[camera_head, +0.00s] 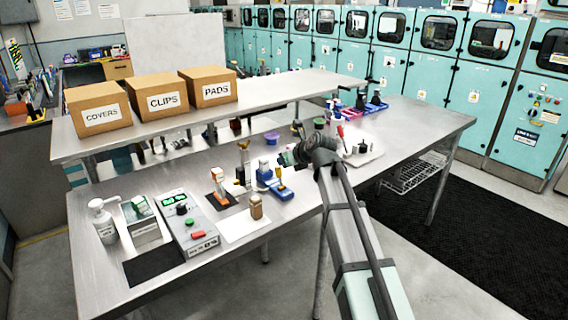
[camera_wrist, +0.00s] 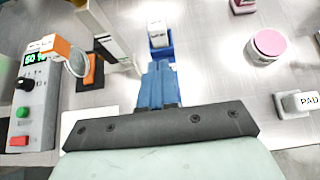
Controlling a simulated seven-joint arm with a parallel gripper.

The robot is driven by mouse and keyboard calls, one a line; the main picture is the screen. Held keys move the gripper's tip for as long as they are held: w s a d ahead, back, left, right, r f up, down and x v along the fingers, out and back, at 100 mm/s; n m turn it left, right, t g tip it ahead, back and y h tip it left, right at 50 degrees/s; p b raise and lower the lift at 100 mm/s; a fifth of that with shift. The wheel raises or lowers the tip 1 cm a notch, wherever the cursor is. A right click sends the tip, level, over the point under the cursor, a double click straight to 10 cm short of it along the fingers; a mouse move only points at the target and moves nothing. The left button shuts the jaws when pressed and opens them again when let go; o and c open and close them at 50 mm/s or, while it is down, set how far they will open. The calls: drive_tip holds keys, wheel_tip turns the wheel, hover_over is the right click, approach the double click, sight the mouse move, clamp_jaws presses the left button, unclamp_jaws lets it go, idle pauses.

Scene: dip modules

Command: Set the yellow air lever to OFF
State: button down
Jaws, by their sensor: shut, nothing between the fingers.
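A small yellow part (camera_head: 280,171), which looks like the yellow lever, stands up at the blue unit (camera_head: 266,182) near the middle of the bench in the head view. Its exact setting and any OFF mark are too small to read. In the wrist view the blue unit (camera_wrist: 160,48) shows just beyond my fingertips, with a white block on it; I cannot make out the yellow lever there. My gripper (camera_wrist: 158,66) is shut and empty, with its blue fingers together. In the head view my gripper (camera_head: 285,158) is above and behind the yellow part, seemingly apart from it.
A grey control box (camera_head: 188,224) with green display, black knob and green and red buttons is at left. An orange-and-white device (camera_head: 218,184) stands on a dark pad left of the blue unit. A small brown bottle (camera_head: 256,207) is in front. A raised shelf (camera_head: 290,88) runs behind.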

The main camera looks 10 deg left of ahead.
idle(0.3)
drive_tip(key=s+d+r, duration=0.6)
drive_tip(key=r, duration=0.4)
idle(0.4)
